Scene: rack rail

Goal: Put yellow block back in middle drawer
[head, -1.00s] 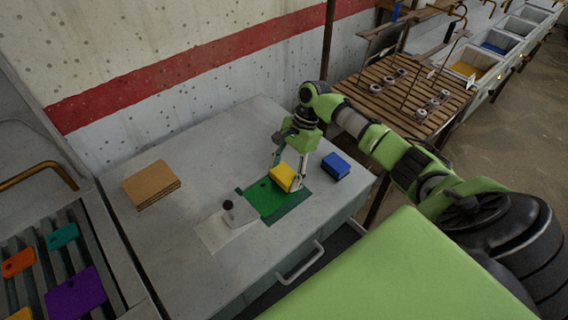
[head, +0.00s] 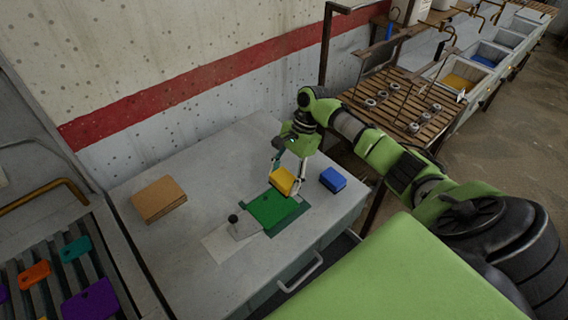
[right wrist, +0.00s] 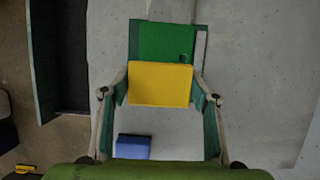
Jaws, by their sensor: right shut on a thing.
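The yellow block (head: 282,181) is between the fingers of my right gripper (head: 288,174), which is shut on it. It is held near the green plate (head: 270,208) and appears slightly above the worktop. In the right wrist view the yellow block (right wrist: 160,84) spans between both fingers and overlaps the near edge of the green plate (right wrist: 165,42). A cabinet drawer with a pale handle (head: 301,272) is under the worktop. A dark, teal-edged opening (right wrist: 62,55) at the left of the right wrist view looks like an open drawer. My left gripper is out of view.
A blue block (head: 333,180) stands right of the yellow one. A small grey piece with a black knob (head: 240,227) is beside the green plate. A brown stack (head: 159,198) lies at left. The worktop (head: 215,165) is clear towards the wall.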

